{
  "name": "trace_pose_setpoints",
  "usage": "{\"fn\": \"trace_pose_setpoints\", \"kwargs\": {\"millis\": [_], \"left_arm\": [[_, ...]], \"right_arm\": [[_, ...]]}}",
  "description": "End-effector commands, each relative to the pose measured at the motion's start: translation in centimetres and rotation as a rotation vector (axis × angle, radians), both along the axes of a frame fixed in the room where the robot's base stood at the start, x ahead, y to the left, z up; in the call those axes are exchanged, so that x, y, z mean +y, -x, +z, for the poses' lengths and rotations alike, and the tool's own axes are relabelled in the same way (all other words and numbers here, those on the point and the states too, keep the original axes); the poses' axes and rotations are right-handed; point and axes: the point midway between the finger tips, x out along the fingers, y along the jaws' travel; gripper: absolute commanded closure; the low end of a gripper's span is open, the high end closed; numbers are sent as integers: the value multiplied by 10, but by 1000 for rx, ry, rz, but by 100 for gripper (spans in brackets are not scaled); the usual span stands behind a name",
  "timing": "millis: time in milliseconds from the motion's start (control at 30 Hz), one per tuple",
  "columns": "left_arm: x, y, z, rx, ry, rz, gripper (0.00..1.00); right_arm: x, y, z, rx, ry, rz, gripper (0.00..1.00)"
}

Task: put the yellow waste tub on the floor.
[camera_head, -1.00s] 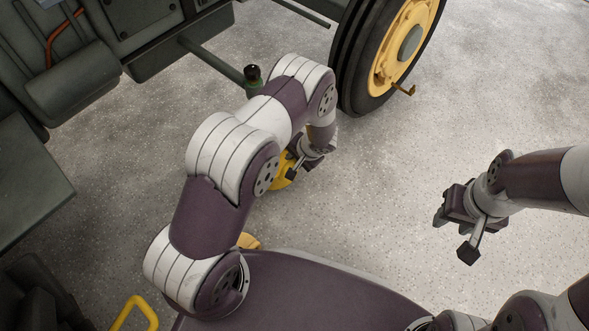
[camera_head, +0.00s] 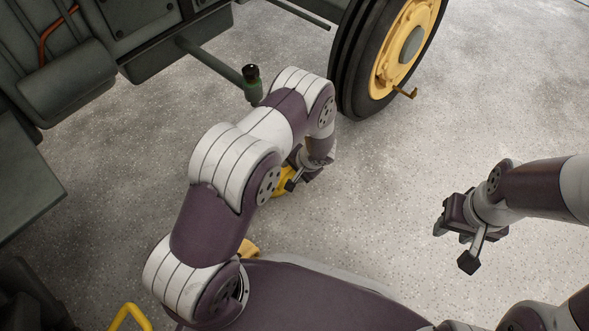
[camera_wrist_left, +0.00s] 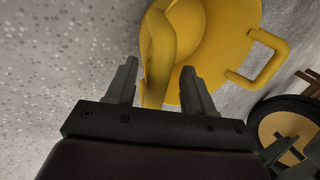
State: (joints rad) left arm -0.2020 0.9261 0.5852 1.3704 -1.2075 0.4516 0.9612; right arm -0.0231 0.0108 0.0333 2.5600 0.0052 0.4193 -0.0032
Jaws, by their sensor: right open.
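The yellow waste tub (camera_wrist_left: 215,45) fills the top of the left wrist view, with its handle loop at the right. In the head view only a small yellow part of it (camera_head: 284,184) shows beneath my left gripper (camera_head: 303,170). In the left wrist view my left gripper (camera_wrist_left: 157,82) is open, with a curved yellow wall or rim of the tub between its fingers and gaps on both sides. Whether the tub touches the floor cannot be told. My right gripper (camera_head: 460,245) is open and empty over the floor, at the right.
The dark green tractor (camera_head: 150,40) stands at the back left, with its yellow-hubbed wheel (camera_head: 400,50) at the top right. A green surface (camera_head: 25,180) is at the left edge, above a yellow handle (camera_head: 130,318). Speckled floor (camera_head: 390,190) is clear in the middle.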

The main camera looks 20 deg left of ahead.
Motion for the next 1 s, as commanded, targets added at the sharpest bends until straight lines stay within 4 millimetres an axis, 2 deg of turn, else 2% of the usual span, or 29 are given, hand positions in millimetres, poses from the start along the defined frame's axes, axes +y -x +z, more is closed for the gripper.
{"fn": "trace_pose_setpoints", "kwargs": {"millis": [67,300,400,600,667,767,833,900,1000], "left_arm": [[-2,0,10,-1,0,0,47],[-25,10,70,-2,1,-2,47],[-35,14,91,-1,0,-3,47],[-45,19,113,0,2,2,47],[-43,20,126,4,14,19,47],[-31,32,174,24,67,89,47],[-20,52,220,36,135,153,47],[-11,80,262,38,212,214,47],[-5,122,306,22,317,276,47]], "right_arm": [[0,0,8,0,0,0,57],[0,0,52,0,0,0,57],[0,0,65,0,0,0,57],[0,0,75,0,0,0,57],[0,0,76,0,0,0,57],[0,0,75,0,0,0,57],[0,0,74,0,0,0,57],[0,0,74,0,0,0,57],[0,0,74,0,0,0,57]]}}
